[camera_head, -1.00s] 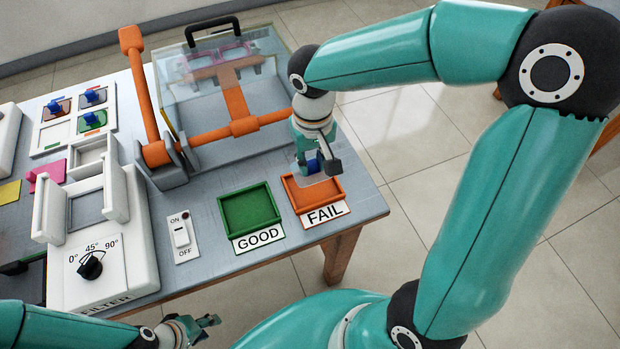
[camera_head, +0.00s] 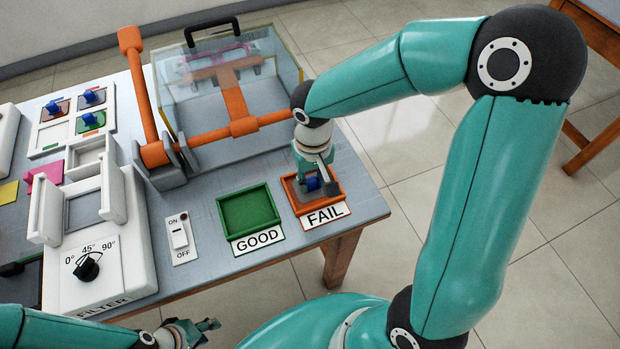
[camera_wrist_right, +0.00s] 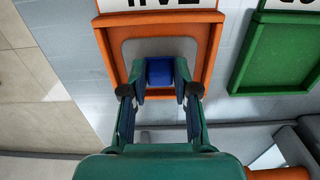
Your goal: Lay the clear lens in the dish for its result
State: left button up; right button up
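The clear lens (camera_wrist_right: 192,47), a pale square plate with a blue grip block (camera_wrist_right: 160,70), is in the orange FAIL dish (camera_head: 340,196). The dish also shows in the right wrist view (camera_wrist_right: 107,50). My right gripper (camera_head: 312,182) is over this dish, with its fingertips (camera_wrist_right: 160,88) against both sides of the blue block. The lens looks flat within the rim; whether it touches the floor is unclear. The green GOOD dish (camera_head: 249,210) beside it is empty. My left gripper (camera_head: 205,326) is open and empty at the bottom of the head view.
A clear-covered box (camera_head: 225,95) with orange bars and pink glasses stands behind the dishes. A filter unit (camera_head: 115,265) with a dial, an ON/OFF switch (camera_head: 179,238) and a lens rack (camera_head: 72,118) are to the left. The table's right edge is close to the FAIL dish.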

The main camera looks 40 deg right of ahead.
aim_at(312, 182)
jog(key=shift+o, duration=1.4)
jog(key=shift+r, duration=0.1)
jog(key=shift+r, duration=0.15)
notch_tip(312, 182, up, 12)
jog(key=p, duration=0.1)
jog(key=shift+p, duration=0.35)
